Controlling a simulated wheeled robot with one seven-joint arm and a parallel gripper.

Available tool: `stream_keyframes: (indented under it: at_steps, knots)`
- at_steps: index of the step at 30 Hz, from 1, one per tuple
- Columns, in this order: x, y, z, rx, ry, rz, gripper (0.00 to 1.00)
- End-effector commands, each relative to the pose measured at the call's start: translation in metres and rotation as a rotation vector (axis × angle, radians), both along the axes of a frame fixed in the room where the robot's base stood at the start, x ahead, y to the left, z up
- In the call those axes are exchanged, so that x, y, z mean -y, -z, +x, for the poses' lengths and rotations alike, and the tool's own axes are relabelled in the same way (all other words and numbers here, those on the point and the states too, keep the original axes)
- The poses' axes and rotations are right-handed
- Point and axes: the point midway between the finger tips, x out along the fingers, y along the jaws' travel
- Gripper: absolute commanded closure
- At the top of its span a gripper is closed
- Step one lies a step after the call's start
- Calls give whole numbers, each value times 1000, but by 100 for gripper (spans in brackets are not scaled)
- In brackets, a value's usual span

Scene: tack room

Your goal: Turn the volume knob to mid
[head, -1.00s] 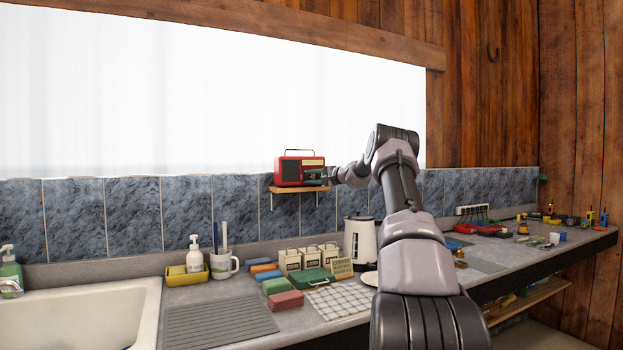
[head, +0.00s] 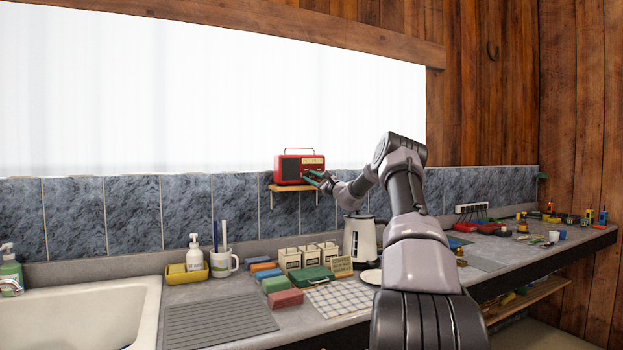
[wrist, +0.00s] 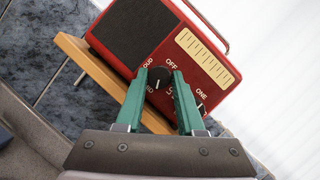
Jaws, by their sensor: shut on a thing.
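The red radio (head: 292,168) stands on a small wooden shelf (head: 283,188) under the window. In the wrist view its front shows a dark speaker (wrist: 140,33), a cream dial strip (wrist: 204,56) and the dark volume knob (wrist: 157,80). "OFF" and part of "LOUD" are readable around the knob; another label is partly covered by a finger. A pale mark shows on the knob, but its exact direction is hard to read. My gripper (wrist: 161,76), with green fingers, is shut on the knob, one finger each side. It also shows at the radio's front in the head view (head: 313,179).
A second knob (wrist: 201,108), its label partly readable as "ONE", sits right beside my right finger. Below the shelf, the counter holds a white kettle (head: 359,240), several tins, a checked cloth (head: 340,299) and coloured blocks.

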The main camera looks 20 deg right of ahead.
Motion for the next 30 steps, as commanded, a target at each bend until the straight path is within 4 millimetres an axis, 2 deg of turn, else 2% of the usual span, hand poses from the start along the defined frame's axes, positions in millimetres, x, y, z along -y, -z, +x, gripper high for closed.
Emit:
stream_keyframes:
  at_steps: [6,15,30]
  knots:
    - [-1,3,0,-10,0,197,100]
    - [-2,3,0,-16,0,403,100]
    - [-3,4,0,-21,2,521,100]
